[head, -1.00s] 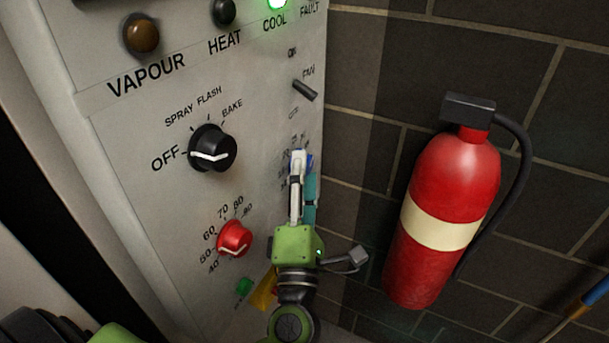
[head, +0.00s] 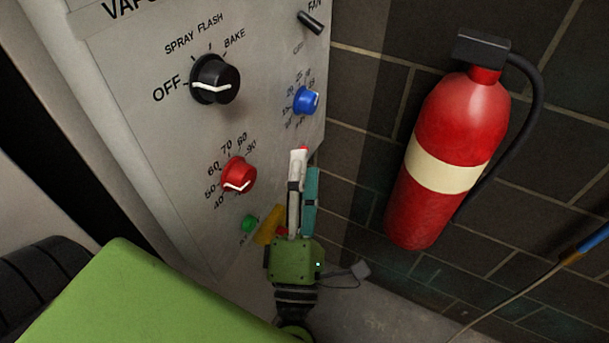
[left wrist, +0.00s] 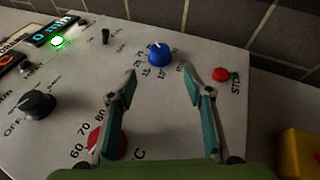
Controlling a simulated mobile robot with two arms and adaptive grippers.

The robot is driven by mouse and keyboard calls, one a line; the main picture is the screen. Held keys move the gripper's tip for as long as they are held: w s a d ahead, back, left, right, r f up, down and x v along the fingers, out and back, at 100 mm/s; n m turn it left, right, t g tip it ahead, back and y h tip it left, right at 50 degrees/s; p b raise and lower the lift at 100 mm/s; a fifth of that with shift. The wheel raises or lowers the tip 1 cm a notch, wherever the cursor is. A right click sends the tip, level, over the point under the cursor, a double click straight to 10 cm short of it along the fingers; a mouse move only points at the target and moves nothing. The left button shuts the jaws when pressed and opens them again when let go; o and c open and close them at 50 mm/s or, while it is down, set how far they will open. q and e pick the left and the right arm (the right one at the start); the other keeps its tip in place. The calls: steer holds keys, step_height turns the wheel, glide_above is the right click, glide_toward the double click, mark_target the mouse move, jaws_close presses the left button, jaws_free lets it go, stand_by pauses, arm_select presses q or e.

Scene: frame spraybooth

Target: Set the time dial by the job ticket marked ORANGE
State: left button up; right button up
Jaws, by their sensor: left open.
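The blue dial (head: 305,100) sits on the grey panel's right side, with small numbers around it and a white mark toward the right. It also shows in the left wrist view (left wrist: 159,55), just beyond and between the fingertips. My left gripper (head: 305,160) is open and empty below the blue dial, apart from it; its spread fingers show in the left wrist view (left wrist: 162,76). My right gripper is not in view.
A red dial (head: 238,175) numbered 40 to 90 and a black OFF/SPRAY/FLASH/BAKE knob (head: 215,79) sit left of the blue dial. A green button (head: 249,223) is lower. A red STOP button (left wrist: 221,74) lies right of my fingers. A fire extinguisher (head: 450,150) hangs on the brick wall.

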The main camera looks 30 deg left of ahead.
arm_select(q)
steer(key=shift+s+d+f, duration=0.15)
steer(key=shift+s, duration=0.15)
